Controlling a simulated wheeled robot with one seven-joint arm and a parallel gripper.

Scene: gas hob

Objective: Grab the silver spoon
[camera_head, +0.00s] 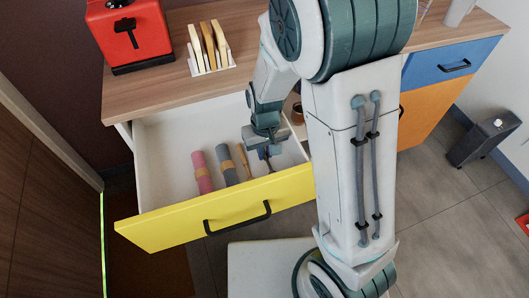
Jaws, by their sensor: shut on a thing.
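My gripper (265,150) reaches down into the open yellow-fronted drawer (160,220) from above. It is shut on a thin dark-silver utensil, which looks like the silver spoon (268,161). Only a small part of it shows below the fingers, near the drawer's right side and front wall. The fingers and arm hide the rest, so its bowl cannot be made out.
In the drawer, left of my gripper, lie a pink roll (202,172), a grey roll (227,165) and a wooden utensil (244,161). A red toaster (129,33) and a rack of boards (209,47) stand on the wooden counter. The drawer's left part is clear.

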